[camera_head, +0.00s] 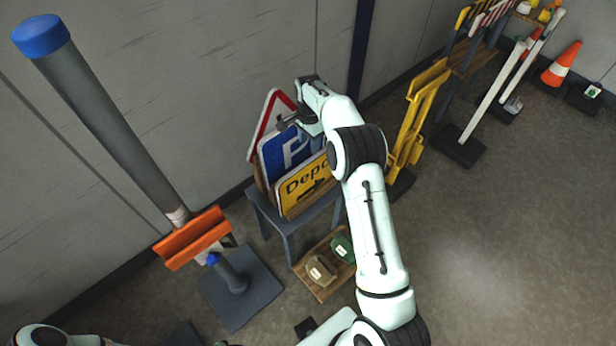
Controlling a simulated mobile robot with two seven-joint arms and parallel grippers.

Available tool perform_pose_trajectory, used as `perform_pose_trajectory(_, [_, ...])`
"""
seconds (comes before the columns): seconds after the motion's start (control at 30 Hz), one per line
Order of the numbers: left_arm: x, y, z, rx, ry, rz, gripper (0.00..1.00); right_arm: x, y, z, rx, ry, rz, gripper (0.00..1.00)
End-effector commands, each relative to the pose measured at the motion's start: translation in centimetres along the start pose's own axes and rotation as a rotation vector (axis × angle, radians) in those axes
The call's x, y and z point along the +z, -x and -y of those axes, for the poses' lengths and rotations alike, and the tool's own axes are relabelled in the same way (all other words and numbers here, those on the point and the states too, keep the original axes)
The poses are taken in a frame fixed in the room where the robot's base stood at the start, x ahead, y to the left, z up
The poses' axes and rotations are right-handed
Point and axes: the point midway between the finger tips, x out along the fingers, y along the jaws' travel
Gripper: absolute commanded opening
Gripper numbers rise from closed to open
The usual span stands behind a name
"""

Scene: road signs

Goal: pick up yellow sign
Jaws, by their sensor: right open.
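The yellow sign (293,194), with black "Depo..." lettering and an arrow, leans at the front of a stack of signs on a small grey table (289,228). Its right part is hidden behind my right arm. A blue "P" sign (272,155) stands behind it, and a red-edged white triangle sign (266,112) is behind that. My right gripper (288,112) is open in front of the upper part of the stack, above the yellow sign. I cannot tell if it touches a sign. Part of my left arm (45,336) shows at the bottom left; its gripper is out of view.
A grey post with a blue cap (95,105) and an orange bracket (192,238) stand at left. A wooden tray (318,284) lies below the table. Yellow barriers (420,110) and a traffic cone (562,65) stand at right. The floor at lower right is clear.

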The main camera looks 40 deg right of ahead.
Motion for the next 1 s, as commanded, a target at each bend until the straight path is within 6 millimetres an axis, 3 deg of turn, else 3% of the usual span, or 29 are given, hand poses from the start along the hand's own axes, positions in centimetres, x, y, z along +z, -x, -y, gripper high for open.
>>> perform_pose_trajectory(0.03, [0.2,-0.3,0.2,-0.001,0.001,0.003,0.46,0.1,-1.5,-0.2,0.007,0.001,0.002,0.47])
perform_pose_trajectory(0.2, [0.3,-0.5,0.3,-0.002,0.002,0.005,0.46,0.1,-4.5,-0.2,0.005,0.002,0.003,0.47])
perform_pose_trajectory(0.47, [0.3,-0.5,0.3,-0.002,0.002,0.004,0.46,0.0,-6.5,-0.2,0.002,0.002,0.002,0.47])
perform_pose_trajectory(0.77, [0.2,-0.4,0.2,-0.001,0.002,0.003,0.46,-0.2,-10.6,-0.7,0.003,0.003,0.002,0.47])
perform_pose_trajectory(1.0, [0.2,-0.4,0.2,-0.001,0.001,0.003,0.46,-0.2,-11.2,-0.6,-0.001,0.004,0.001,0.47])
